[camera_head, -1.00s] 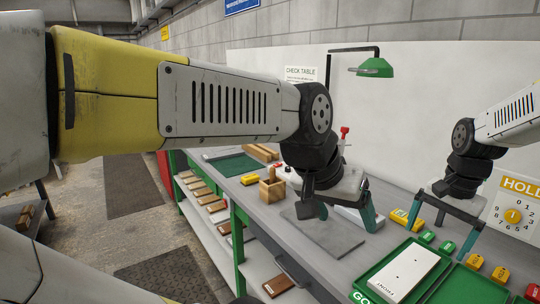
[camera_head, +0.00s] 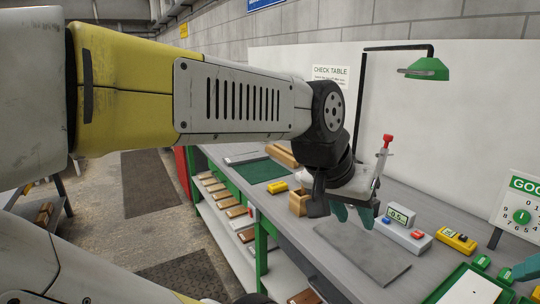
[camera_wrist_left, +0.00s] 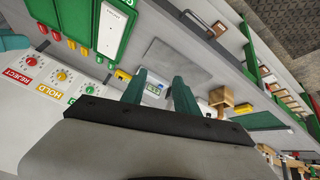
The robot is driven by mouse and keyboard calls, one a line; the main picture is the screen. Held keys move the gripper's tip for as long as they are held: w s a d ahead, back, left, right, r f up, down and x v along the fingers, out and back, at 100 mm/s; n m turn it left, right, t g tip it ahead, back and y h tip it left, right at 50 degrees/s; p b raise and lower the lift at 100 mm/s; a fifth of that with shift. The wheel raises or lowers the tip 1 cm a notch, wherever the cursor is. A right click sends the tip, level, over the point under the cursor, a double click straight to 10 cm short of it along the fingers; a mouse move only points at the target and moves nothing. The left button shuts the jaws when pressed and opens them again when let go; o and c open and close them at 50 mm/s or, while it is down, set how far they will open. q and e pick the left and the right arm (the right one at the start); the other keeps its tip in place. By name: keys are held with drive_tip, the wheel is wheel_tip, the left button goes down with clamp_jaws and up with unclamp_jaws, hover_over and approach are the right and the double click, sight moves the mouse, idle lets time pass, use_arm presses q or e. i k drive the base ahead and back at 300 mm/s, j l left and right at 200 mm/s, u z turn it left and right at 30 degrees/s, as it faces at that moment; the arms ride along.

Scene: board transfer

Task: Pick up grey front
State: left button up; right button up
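A pale grey board with lettering on it (camera_head: 474,291) lies in a green tray (camera_head: 447,288) at the bottom right of the head view, cut off by the edge. The left wrist view shows the board (camera_wrist_left: 114,28) whole enough, lying in the tray at the top. My left gripper (camera_head: 353,214) hangs above the bench, left of and apart from the board. In the left wrist view its teal fingers (camera_wrist_left: 160,90) stand apart with nothing between them. Only a teal fingertip of my right gripper (camera_head: 526,268) shows at the right edge.
A flat grey plate (camera_head: 365,254) lies on the bench below my left gripper. A scale with a display (camera_head: 402,228), a yellow device (camera_head: 456,240) and a wooden box (camera_head: 299,203) stand nearby. A green lamp (camera_head: 427,69) hangs over the back.

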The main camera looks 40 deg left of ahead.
sight(234, 160)
drive_tip(key=i+j, duration=0.15)
drive_tip(key=j, duration=0.35)
drive_tip(key=i+j+u, duration=0.1)
drive_tip(key=j, duration=0.4)
drive_tip(key=i+j, duration=0.25)
drive_tip(key=j, duration=0.2)
drive_tip(key=i+j, duration=0.15)
drive_tip(key=j, duration=0.35)
drive_tip(key=i+j+u, duration=0.1)
drive_tip(key=j, duration=0.35)
drive_tip(key=i+j, duration=0.25)
drive_tip(key=j, duration=0.25)
drive_tip(key=i+j+u, duration=0.1)
drive_tip(key=j, duration=0.35)
drive_tip(key=i+j, duration=0.3)
drive_tip(key=j, duration=0.15)
